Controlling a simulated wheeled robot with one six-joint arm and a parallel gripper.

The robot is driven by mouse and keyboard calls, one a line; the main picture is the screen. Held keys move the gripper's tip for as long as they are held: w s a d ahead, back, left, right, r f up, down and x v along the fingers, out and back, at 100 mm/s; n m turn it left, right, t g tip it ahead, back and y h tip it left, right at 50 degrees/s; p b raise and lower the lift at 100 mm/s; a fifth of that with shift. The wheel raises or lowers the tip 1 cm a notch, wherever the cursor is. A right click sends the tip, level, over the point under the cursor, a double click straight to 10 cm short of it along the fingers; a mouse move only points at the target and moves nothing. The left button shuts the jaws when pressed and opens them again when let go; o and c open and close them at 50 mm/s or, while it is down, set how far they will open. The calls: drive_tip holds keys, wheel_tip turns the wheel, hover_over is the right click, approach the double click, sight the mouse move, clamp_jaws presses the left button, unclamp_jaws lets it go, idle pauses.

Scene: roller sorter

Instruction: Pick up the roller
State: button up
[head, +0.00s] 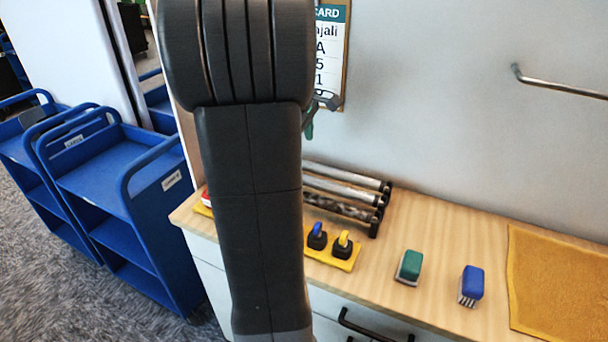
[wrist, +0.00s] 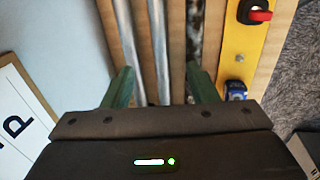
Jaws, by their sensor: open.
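Three rollers lie side by side on a dark-ended rack on the wooden counter, just right of my arm in the head view. Two are plain silvery, the back roller (head: 343,174) and the middle roller (head: 338,190). The front roller (head: 338,207) is dark and mottled. My arm hides their left ends. In the wrist view my gripper (wrist: 160,85) is open and empty, with green fingers. The left silvery roller (wrist: 129,50) and the middle silvery roller (wrist: 158,50) run between the fingers. The mottled roller (wrist: 194,30) runs up beyond the right finger, which partly covers it.
A yellow tray (head: 323,252) with blue- and yellow-topped black pieces sits in front of the rack. A green block (head: 409,265), a blue brush (head: 472,284) and a tan mat (head: 560,285) lie to the right. Blue carts (head: 130,200) stand left; a wall bar (head: 560,85) juts out right.

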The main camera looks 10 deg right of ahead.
drive_tip(key=shift+w+d+f, duration=0.25)
drive_tip(key=shift+w+f, duration=0.1)
drive_tip(key=shift+f, duration=1.8)
drive_tip(key=shift+w+d+f, duration=0.3)
drive_tip(key=shift+w+f, duration=0.05)
drive_tip(key=shift+f, duration=1.85)
drive_tip(key=shift+w+d+f, duration=0.25)
drive_tip(key=shift+w+f, duration=0.1)
drive_tip(key=shift+f, duration=1.8)
clamp_jaws()
